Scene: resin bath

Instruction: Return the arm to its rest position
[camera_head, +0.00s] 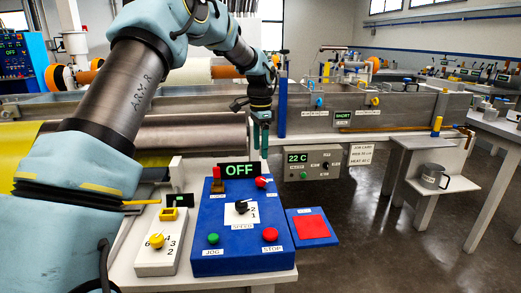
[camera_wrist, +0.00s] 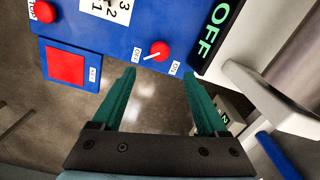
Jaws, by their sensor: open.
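My arm reaches from the left of the head view across the top and bends down at the middle. My gripper (camera_head: 261,138) hangs pointing down, above and behind the right side of the blue control panel (camera_head: 222,228). In the wrist view its two green fingers (camera_wrist: 163,95) are spread apart with nothing between them. The panel's red rotary switch (camera_wrist: 160,50) lies just beyond the fingertips in that view; I see no contact. The panel's display (camera_head: 240,170) reads OFF.
A white box with a yellow knob (camera_head: 157,240) and a red pad on a blue base (camera_head: 311,227) flank the panel. A grey box reading 22 C (camera_head: 313,160) sits under the long metal bath (camera_head: 400,105). A grey mug (camera_head: 433,176) stands on a white stand at right. Open floor lies front right.

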